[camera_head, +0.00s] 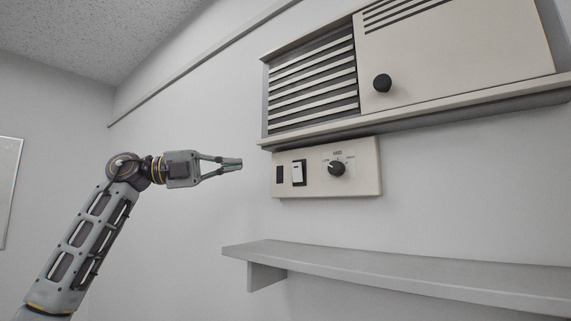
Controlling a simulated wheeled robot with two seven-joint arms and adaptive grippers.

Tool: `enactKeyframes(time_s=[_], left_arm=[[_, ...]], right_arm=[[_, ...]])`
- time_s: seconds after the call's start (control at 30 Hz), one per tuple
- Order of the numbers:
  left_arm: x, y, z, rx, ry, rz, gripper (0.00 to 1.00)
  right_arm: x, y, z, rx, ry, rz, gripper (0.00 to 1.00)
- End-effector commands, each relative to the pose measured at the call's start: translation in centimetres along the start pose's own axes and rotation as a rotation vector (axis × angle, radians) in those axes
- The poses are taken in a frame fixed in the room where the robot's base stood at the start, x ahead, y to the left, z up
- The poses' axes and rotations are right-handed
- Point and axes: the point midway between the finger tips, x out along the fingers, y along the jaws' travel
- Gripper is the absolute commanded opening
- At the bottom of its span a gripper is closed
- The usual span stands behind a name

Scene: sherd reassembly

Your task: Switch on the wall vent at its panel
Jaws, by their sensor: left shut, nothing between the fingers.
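The wall vent (312,82) is a beige unit with slanted slats at its left and a door with a black knob (382,83) at its right. Its panel (362,180) is fixed to the wall just under it. My right gripper is not in view.
A bare grey shelf (400,272) juts from the wall below the panel. A ledge (430,110) runs under the vent, above the panel. A rail (205,62) slants along the wall at upper left. A framed board (8,190) is at the left edge.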

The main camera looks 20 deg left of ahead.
Motion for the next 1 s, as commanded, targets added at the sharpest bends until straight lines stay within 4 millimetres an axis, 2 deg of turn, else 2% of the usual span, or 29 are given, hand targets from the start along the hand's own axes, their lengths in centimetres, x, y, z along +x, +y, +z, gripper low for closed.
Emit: enactKeyframes(time_s=[0.27, 0.7, 1.0], left_arm=[[0.0, 0.3, -0.2, -0.096, 0.008, 0.014, 0.00], [0.1, 0.3, -0.2, -0.100, 0.008, 0.012, 0.00], [1.9, 0.2, -0.2, -0.100, 0.010, 0.012, 0.00]], right_arm=[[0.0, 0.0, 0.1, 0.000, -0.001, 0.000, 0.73], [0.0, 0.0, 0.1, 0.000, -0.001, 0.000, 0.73], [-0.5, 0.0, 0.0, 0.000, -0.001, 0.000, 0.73]])
